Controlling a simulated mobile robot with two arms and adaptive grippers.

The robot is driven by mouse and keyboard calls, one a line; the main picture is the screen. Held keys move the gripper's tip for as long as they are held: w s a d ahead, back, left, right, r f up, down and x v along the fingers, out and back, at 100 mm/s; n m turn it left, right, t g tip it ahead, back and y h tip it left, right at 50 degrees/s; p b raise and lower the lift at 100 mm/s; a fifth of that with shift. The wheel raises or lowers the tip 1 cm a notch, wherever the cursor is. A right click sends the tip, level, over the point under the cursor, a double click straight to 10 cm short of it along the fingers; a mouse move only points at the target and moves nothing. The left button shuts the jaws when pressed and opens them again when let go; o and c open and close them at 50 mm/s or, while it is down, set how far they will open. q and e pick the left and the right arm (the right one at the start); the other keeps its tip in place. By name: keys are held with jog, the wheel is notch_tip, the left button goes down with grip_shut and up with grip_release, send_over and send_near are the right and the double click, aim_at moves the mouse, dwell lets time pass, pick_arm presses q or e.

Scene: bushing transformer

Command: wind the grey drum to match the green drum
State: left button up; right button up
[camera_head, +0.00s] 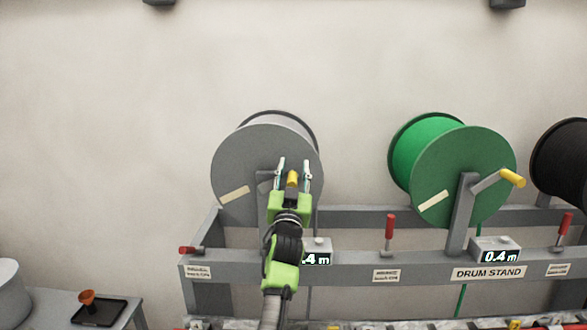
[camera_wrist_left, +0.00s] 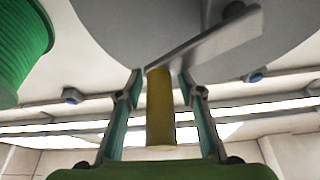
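The grey drum (camera_head: 245,160) sits on the left of the drum stand (camera_head: 430,266). Its crank (camera_wrist_left: 215,42) has a yellow handle (camera_wrist_left: 159,108). My left gripper (camera_head: 294,164) is in front of this drum. Its fingers stand on both sides of the yellow handle, open, with a small gap on each side in the left wrist view. The green drum (camera_head: 470,150) is to the right, with its yellow crank handle (camera_head: 512,177) pointing right. Its counter (camera_head: 495,256) reads 0.4 m. The grey drum's counter (camera_head: 317,258) shows ".4 m"; its first digit is hidden behind my arm. My right gripper is out of view.
A black drum (camera_head: 562,160) is at the right edge. Red levers are on the stand: one (camera_head: 190,250) lies sideways at left, others (camera_head: 390,227) (camera_head: 563,228) stand roughly upright. A side table at lower left holds a black tray (camera_head: 98,314) with an orange funnel (camera_head: 88,298).

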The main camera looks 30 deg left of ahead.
pick_arm(q)
grip_shut()
jog(key=shift+s+a+r+n+b, duration=0.1)
jog(key=shift+s+a+n+b, duration=0.05)
jog(key=shift+n+b, duration=0.6)
jog(key=shift+r+y, duration=0.25)
jog(key=shift+y, duration=0.15)
jog(key=shift+s+a+r+n+b, duration=0.1)
jog(key=shift+s+a+n+b, duration=0.1)
jog(key=shift+n+b, duration=0.25)
jog(key=shift+r+g+y, duration=0.2)
jog(key=shift+g+y, duration=0.1)
jog(key=shift+y, duration=0.1)
jog(key=shift+a, duration=0.1)
